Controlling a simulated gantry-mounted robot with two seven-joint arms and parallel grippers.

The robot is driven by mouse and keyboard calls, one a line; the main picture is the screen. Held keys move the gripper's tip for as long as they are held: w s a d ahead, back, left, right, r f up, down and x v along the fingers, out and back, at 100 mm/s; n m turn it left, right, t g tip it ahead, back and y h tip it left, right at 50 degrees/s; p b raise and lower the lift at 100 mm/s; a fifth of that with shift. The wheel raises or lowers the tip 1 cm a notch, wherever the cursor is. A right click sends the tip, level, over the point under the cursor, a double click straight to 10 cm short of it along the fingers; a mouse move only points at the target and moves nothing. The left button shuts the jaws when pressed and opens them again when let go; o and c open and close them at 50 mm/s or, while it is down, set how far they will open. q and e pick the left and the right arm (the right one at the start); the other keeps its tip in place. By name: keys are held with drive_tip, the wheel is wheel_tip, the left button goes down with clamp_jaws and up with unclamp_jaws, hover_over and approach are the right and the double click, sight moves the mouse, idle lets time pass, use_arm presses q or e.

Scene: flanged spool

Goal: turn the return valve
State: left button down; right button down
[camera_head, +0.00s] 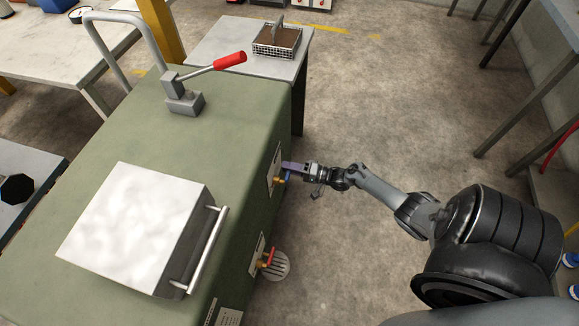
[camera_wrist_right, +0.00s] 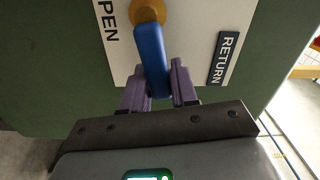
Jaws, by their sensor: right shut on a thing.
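The return valve has a blue lever (camera_wrist_right: 152,58) on a brass stem (camera_wrist_right: 147,12), mounted on a white plate marked "RETURN" and with lettering that reads "PEN" at the picture's edge. In the head view the blue lever (camera_head: 288,177) sticks out from the green machine's right side. My right gripper (camera_head: 288,166) is at the lever, coming from the right. In the right wrist view my right gripper (camera_wrist_right: 158,88) has its purple fingers on both sides of the lever's free end, shut on it. My left gripper is in neither view.
A second valve with a red lever (camera_head: 268,257) sits nearer on the same side, by a round floor drain (camera_head: 275,266). The green machine (camera_head: 235,120) carries a red-handled lever (camera_head: 229,60) and a metal lid (camera_head: 135,225). Open floor (camera_head: 370,130) lies to the right.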

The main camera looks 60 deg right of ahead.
drive_tip(key=shift+f+m, duration=0.5)
drive_tip(key=shift+m, duration=0.5)
drive_tip(key=c, duration=1)
unclamp_jaws()
drive_tip(key=shift+o, duration=0.2)
drive_tip(key=shift+s+d, duration=0.1)
drive_tip(key=shift+s, duration=0.05)
